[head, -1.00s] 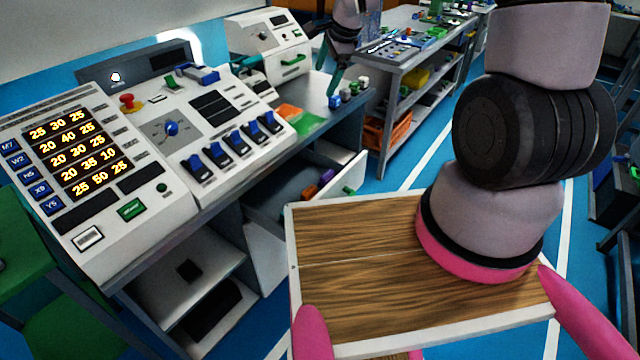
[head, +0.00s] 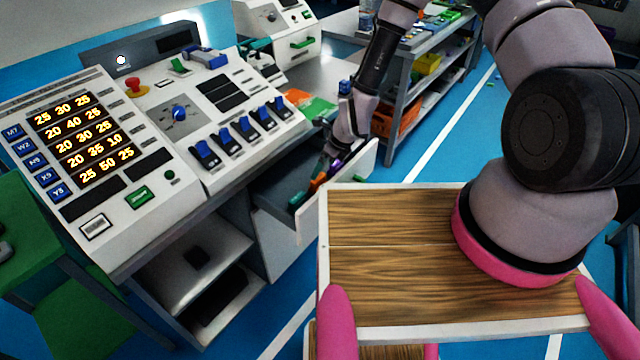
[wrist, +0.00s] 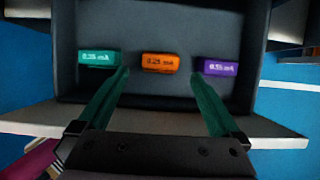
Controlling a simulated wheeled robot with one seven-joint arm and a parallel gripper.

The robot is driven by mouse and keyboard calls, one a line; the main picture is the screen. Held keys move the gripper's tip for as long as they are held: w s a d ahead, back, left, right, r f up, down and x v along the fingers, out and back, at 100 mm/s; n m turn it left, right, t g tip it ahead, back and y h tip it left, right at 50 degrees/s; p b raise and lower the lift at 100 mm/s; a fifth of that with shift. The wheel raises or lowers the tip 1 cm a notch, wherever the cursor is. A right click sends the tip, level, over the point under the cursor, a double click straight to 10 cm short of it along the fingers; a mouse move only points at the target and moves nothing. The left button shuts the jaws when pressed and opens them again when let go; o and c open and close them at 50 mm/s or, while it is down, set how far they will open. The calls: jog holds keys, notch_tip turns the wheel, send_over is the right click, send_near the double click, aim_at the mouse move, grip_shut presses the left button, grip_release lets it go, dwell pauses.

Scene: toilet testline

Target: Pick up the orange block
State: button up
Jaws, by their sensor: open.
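The orange block (wrist: 160,63) lies in an open drawer (wrist: 160,108), between a teal block (wrist: 99,58) and a purple block (wrist: 219,67). All three bear printed labels. My gripper (wrist: 161,72) is open, its two dark green fingers pointing into the drawer. In the wrist view the orange block shows between the fingertips, slightly past them; I cannot tell the height gap. In the head view my arm reaches down to the drawer, and the orange block (head: 317,182) is partly visible there; the fingertips are hard to make out.
The drawer's pale front wall (head: 362,165) stands on its near side. A control console (head: 150,140) with switches and a number display is at left. Orange and green sheets (head: 315,105) lie on the desk above the drawer. A shelf table (head: 425,70) stands behind.

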aim_at(318, 178)
jog(key=x, duration=0.8)
jog(key=shift+d, duration=0.1)
jog(key=shift+c, duration=0.3)
jog(key=shift+r, duration=0.1)
jog(key=c, duration=1.4)
